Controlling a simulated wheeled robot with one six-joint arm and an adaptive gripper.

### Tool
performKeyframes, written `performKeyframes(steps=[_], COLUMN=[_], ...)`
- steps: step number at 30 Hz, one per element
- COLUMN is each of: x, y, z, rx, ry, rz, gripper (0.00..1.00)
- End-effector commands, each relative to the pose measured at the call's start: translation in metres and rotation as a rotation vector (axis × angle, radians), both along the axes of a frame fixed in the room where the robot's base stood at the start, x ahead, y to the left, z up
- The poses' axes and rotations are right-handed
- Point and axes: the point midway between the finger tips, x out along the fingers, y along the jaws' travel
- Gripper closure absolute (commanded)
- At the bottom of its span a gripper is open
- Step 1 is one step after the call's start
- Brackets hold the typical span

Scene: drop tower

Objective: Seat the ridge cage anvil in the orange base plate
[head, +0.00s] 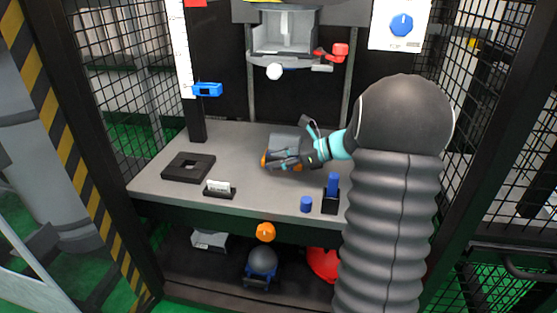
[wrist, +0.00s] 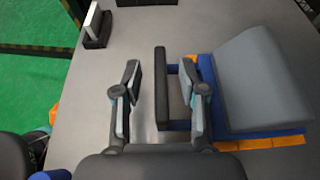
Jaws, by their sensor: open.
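The ridge cage anvil is a grey wedge-shaped block on a blue base with a black handle bar; it shows in the wrist view (wrist: 262,82) and, partly behind my gripper, in the head view (head: 284,144). The orange base plate (wrist: 258,144) shows as orange edges under the blue base. The anvil lies over the plate; I cannot tell whether it is fully down in it. My gripper (head: 276,160) is open. In the wrist view its fingers (wrist: 162,76) stand on either side of the black bar, with a gap on the left; the right finger looks close to the blue base.
A black plate with a square hole (head: 178,172) and a white card in a black holder (head: 218,189) are at left. A blue cylinder (head: 306,204) and a black holder with a blue piece (head: 331,205) stand near the front edge. The drop carriage (head: 285,45) hangs above.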

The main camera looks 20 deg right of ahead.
Motion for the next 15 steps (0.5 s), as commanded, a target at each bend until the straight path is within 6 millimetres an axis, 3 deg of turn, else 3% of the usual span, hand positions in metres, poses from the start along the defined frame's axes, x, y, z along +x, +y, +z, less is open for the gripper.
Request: performKeyframes(steps=[7,15], x=[-0.008,-0.035], y=[-0.011,-0.051], z=[0.005,0.025], rx=[0.000,-0.002], ry=[0.000,-0.003], rz=[-0.001,-0.004], gripper=[0.58,0.58])
